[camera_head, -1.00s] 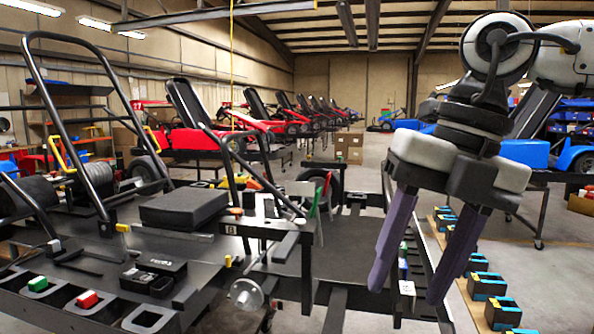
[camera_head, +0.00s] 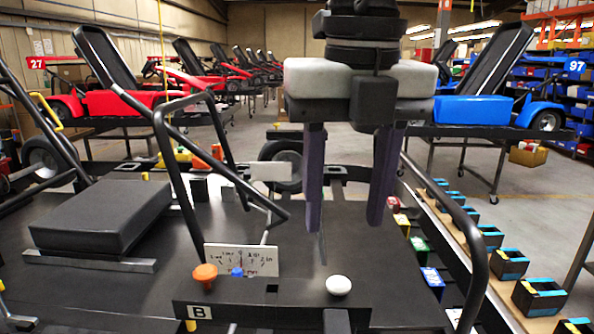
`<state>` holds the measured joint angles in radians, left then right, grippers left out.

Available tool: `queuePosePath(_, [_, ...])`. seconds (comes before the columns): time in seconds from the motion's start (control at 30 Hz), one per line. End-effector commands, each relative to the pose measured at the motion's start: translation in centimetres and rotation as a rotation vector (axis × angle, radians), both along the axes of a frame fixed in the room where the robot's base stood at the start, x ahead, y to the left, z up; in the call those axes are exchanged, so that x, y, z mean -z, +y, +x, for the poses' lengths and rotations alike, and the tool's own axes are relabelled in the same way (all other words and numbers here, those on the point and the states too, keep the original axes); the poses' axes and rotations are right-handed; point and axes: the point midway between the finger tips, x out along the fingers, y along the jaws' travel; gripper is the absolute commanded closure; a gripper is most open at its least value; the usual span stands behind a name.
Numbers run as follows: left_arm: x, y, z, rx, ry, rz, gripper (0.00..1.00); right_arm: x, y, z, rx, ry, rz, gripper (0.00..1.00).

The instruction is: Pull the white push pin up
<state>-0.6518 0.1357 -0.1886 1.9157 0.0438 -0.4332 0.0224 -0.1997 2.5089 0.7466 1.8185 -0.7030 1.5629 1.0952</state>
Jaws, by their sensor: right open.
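The white push pin (camera_head: 338,285) has a round white knob and sits on a black block (camera_head: 270,300) marked "B" at the front of the kart stand. An orange knob (camera_head: 205,275) and a small blue knob (camera_head: 237,272) are to its left. My right gripper (camera_head: 345,222) hangs from the top of the view with its two purple fingers pointing down. It is open and empty, and appears above and behind the white pin in the picture, apart from it. My left gripper is not in view.
A white plate with markings (camera_head: 241,259) stands behind the knobs. A black pad (camera_head: 102,217) lies on the left. Curved black bars (camera_head: 467,235) rise at both sides. Several small bins (camera_head: 490,236) line the right edge.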

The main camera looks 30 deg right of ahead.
Motion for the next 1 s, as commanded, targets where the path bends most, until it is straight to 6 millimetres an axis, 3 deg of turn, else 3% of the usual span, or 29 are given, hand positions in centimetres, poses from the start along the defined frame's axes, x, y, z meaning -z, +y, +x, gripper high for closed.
queuePosePath(0.17, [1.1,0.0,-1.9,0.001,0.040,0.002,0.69,1.2,-0.1,0.1,-0.001,0.002,0.000,0.54])
queuePosePath(0.37, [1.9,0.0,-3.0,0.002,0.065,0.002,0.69,4.7,-0.2,0.4,-0.002,0.004,0.000,0.54])
queuePosePath(0.7, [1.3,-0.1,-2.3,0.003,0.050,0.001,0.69,9.4,-0.4,1.0,0.001,0.001,0.001,0.54])
queuePosePath(1.0, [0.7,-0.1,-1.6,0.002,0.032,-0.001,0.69,10.2,-0.5,1.1,0.001,-0.001,0.001,0.54])
